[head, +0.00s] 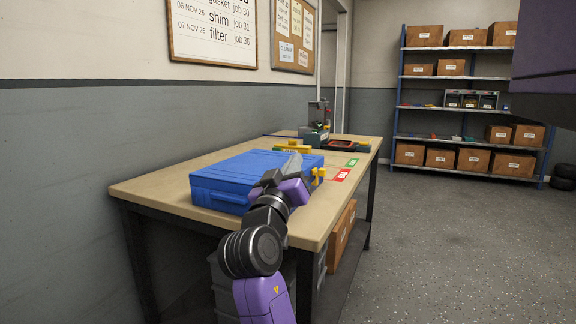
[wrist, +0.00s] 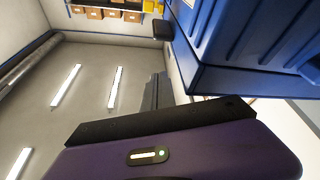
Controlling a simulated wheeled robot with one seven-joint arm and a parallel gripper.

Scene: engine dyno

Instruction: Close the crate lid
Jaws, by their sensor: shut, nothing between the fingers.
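The blue crate (head: 222,191) sits on the workbench, and its lid (head: 250,166) looks flat and level across the top. I cannot tell whether the lid is fully seated, as my arm hides part of the crate's near right side. My gripper (head: 291,163) is at the crate's right end, with its grey fingers pointing up and away. The fingers look shut and empty. In the wrist view, the crate (wrist: 248,45) fills the upper right, close beside my gripper (wrist: 157,92). I cannot tell whether they touch.
The wooden workbench (head: 155,190) runs along the wall. Yellow parts (head: 318,174) stand by the crate's right end. Green (head: 352,162) and red (head: 341,175) labels lie on the bench. A machine (head: 317,125) stands at its far end. Open floor (head: 450,230) lies to the right.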

